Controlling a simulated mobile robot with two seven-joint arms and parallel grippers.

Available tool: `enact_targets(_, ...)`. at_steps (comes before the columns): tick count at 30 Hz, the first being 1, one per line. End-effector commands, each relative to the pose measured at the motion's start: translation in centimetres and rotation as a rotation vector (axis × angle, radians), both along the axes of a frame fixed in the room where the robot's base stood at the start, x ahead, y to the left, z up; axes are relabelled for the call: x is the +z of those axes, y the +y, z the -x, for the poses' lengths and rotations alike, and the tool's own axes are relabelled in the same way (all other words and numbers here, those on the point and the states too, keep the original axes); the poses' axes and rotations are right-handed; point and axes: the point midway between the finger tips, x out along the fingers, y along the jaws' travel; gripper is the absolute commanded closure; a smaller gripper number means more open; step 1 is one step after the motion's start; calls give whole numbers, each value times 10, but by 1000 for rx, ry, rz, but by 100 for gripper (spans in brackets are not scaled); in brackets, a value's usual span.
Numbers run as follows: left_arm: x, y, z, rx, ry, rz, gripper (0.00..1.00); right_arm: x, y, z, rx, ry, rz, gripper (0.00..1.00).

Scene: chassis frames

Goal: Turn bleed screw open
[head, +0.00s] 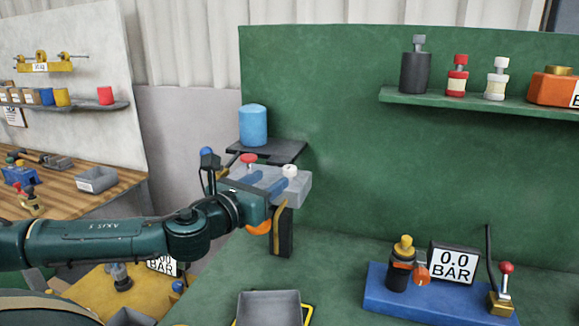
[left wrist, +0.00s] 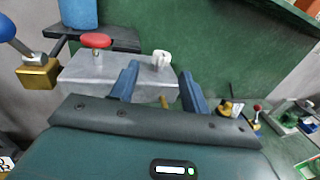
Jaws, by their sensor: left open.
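A grey metal block (head: 302,190) stands in front of the green panel. It carries a red knob (head: 249,159) on the left and a white cap-like screw (head: 290,170) on the right; neither is labelled as the bleed screw. My left gripper (head: 264,179) is at the block, its blue fingers apart and empty. In the left wrist view, the white screw (left wrist: 161,59) shows between and beyond the fingertips, and the red knob (left wrist: 96,41) is left of them. Contact with the screw cannot be told. My right gripper is out of view.
A blue cylinder (head: 253,125) sits on a dark bracket behind the block. A brass block (left wrist: 38,74) with a blue-knobbed lever is beside it. A blue base (head: 390,300) with a 0.0 BAR gauge (head: 454,263) stands right.

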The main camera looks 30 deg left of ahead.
Motion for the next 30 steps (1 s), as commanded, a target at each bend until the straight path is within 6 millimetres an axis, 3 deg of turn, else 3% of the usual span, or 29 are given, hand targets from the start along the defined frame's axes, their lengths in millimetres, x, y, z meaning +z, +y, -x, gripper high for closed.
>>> enact_targets(18,2,-2,-79,-8,-3,3,53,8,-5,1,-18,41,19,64)
enact_targets(30,0,-2,-85,-8,-2,0,54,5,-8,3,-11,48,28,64)
